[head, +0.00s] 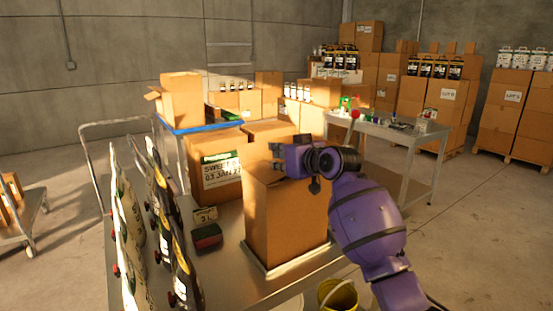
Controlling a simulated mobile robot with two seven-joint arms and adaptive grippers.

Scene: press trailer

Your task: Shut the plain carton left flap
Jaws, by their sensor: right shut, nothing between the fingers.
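A tall plain brown carton (285,225) with no label on its visible sides stands upright on the metal table in the middle. My right gripper (279,158) is over its top, fingers pointing left, shut and empty. The gripper and my purple right arm hide part of the carton's top. I cannot tell how its left flap lies, or whether the gripper touches it. My left gripper is not in view.
Several standing bags (160,215) line the left of the metal table (225,265). A red-and-dark block (207,237) lies left of the carton. A labelled carton (215,175) stands behind. A yellow bucket (338,296) is at the front right. A side table (385,131) is behind.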

